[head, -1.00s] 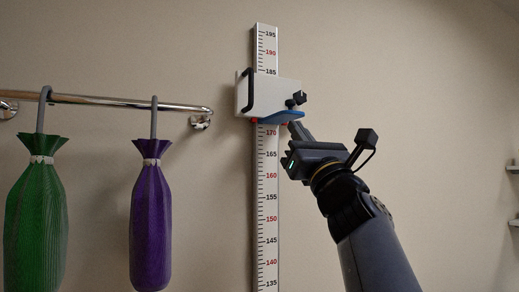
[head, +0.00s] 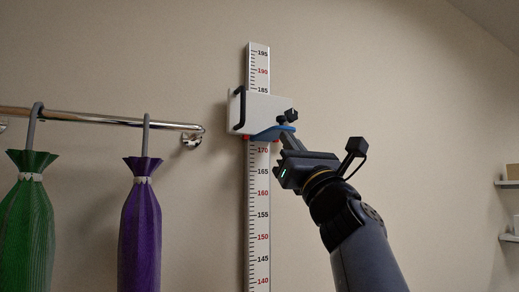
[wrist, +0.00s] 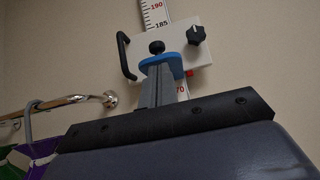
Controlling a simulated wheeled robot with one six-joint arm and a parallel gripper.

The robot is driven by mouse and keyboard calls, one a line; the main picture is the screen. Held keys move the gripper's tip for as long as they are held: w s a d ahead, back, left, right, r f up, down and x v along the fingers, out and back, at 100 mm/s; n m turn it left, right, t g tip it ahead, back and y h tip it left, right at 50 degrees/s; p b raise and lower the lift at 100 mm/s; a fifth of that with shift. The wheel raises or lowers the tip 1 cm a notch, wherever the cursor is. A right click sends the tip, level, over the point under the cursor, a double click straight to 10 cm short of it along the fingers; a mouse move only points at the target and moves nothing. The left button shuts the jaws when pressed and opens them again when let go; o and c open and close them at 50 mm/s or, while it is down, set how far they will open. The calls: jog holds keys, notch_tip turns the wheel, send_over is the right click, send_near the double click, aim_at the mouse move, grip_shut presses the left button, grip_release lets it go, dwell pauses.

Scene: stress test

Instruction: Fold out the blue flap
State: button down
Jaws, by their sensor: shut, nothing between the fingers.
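The blue flap (head: 266,134) sits at the lower edge of a white slider box (head: 262,112) on a wall-mounted height scale, sticking out towards the right. In the wrist view the blue flap (wrist: 176,60) shows around and beyond my fingertips. My gripper (head: 285,127) is shut and empty, reaching up from the lower right with its fingertips at the flap. In the wrist view my gripper (wrist: 157,66) covers part of the flap. I cannot tell whether they touch.
The white scale (head: 259,210) runs down the wall.

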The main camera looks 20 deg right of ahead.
jog(key=s+r+b+v, duration=0.2)
jog(key=b+v, duration=0.5)
jog(key=v, duration=0.4)
jog(key=shift+f, duration=0.15)
dwell(0.4)
jog(key=w+r+p, duration=0.5)
jog(key=w+p, duration=0.1)
jog(key=w, duration=0.3)
jog(key=shift+w+r, duration=0.25)
jog(key=shift+w, duration=0.1)
jog(key=shift+a+f, duration=0.1)
jog(key=shift+a, duration=0.05)
